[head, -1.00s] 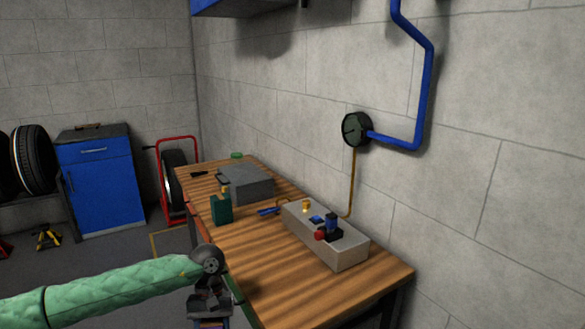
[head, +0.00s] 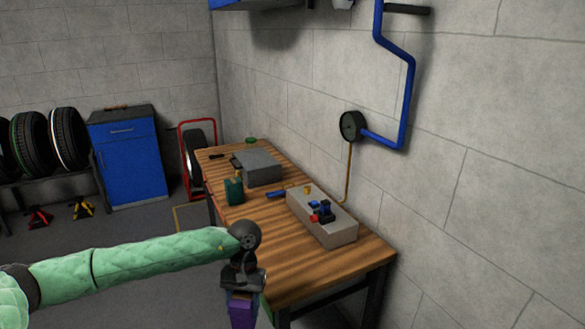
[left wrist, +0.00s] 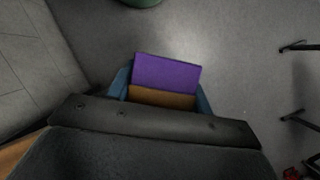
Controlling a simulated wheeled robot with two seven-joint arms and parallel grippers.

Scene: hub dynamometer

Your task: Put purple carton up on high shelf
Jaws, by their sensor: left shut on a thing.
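The purple carton (head: 242,312) hangs below my left gripper (head: 241,292), low in the head view, beside the near end of the workbench. Its lower end is cut off by the picture edge. In the left wrist view the carton (left wrist: 166,75) shows a purple face and an orange-brown band, between the blue fingers of my left gripper (left wrist: 162,92). The gripper is shut on it. A blue wall unit (head: 262,4) shows only its lower edge at the top; I cannot tell whether it is the high shelf. My right gripper is not in view.
The wooden workbench (head: 285,263) along the wall carries a grey tray (head: 338,229) with small parts, a green canister (head: 233,191) and a grey box (head: 262,167). A gauge with a blue pipe (head: 408,90) is on the wall. A blue cabinet (head: 130,160) stands behind open floor.

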